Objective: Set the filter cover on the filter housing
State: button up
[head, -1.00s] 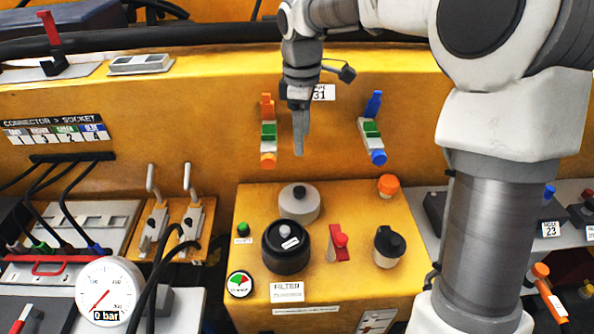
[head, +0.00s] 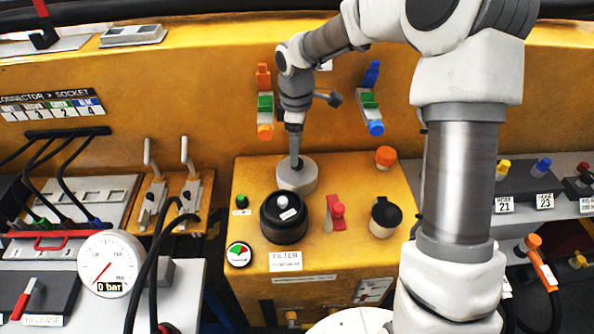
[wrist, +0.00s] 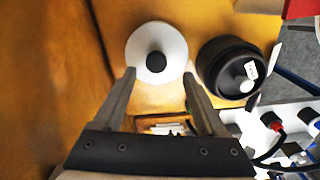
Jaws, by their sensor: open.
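A pale grey round piece with a dark knob, seemingly the filter cover (head: 297,180), sits on the yellow block at the back. It also shows in the wrist view (wrist: 143,40). The black round pot, seemingly the filter housing (head: 283,228), stands in front of it and slightly left, behind a FILTER label. A pale knob and a white tag show in its top; it is also in the wrist view (wrist: 215,75). My gripper (head: 296,162) points down over the grey piece. In the wrist view my gripper (wrist: 159,74) is open, its fingers apart on either side below the dark knob.
A red switch (head: 336,212), a black-capped cup (head: 384,218) and an orange cap (head: 386,156) stand on the right of the yellow block (head: 340,255). A green button (head: 242,201) and a small gauge (head: 239,254) are left of the pot. The yellow wall rises close behind.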

aim_at(297, 171)
jog(key=f, duration=0.5)
jog(key=shift+w, duration=0.3)
grip_shut()
